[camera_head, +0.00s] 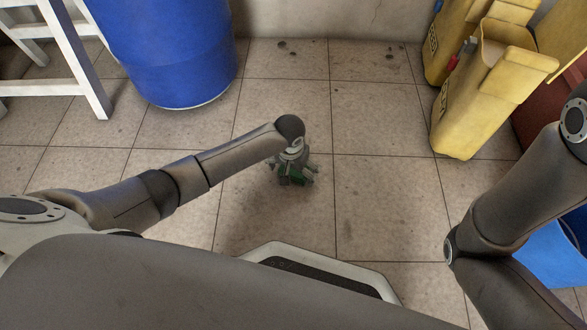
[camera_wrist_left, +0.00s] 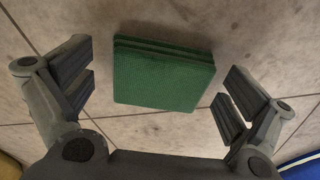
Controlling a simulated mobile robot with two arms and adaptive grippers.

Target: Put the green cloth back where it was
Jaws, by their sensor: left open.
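The green cloth (camera_wrist_left: 160,78) is a folded, layered square on the tiled floor. In the left wrist view it lies between the two fingers of my left gripper (camera_wrist_left: 162,92), with a gap on each side. In the head view a small part of the green cloth (camera_head: 295,178) shows under my left gripper (camera_head: 295,172), which points down at the floor. My left gripper is open and does not hold the cloth. My right arm shows at the right edge of the head view, but its gripper is out of view.
A blue barrel (camera_head: 170,50) stands at the back left beside a white wooden frame (camera_head: 75,55). Yellow containers (camera_head: 480,95) stand at the back right. A blue object (camera_head: 552,255) lies at the far right. The floor tiles (camera_head: 375,195) in the middle are clear.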

